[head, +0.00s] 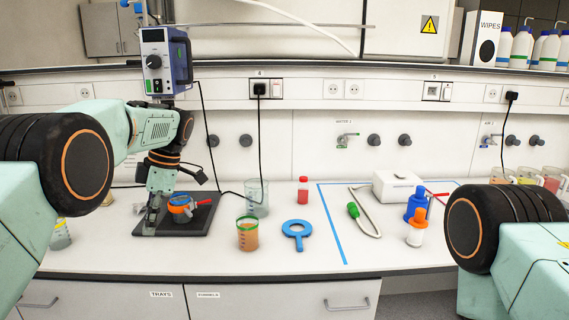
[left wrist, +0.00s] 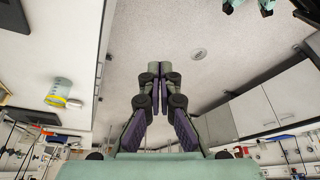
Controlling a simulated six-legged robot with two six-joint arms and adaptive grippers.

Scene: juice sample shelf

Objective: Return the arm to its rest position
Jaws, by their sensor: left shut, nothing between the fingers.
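My left arm comes in from the left in the head view and bends down over the bench. My left gripper (head: 153,218) points down beside the left part of a black mat (head: 203,220). It is shut and empty; its closed fingers also show in the left wrist view (left wrist: 158,75). A small vessel with orange and blue parts (head: 182,208) is on the mat, just right of the gripper. I cannot tell whether they touch. Part of my right arm shows at the right, but its gripper is out of view.
An orange-filled beaker (head: 247,236), a clear beaker (head: 257,200), a blue ring tool (head: 297,230) and a red-capped bottle (head: 303,190) stand or lie right of the mat. Blue and white bottles (head: 416,232) are farther right. A mixer-like device (head: 166,62) stands behind my left arm.

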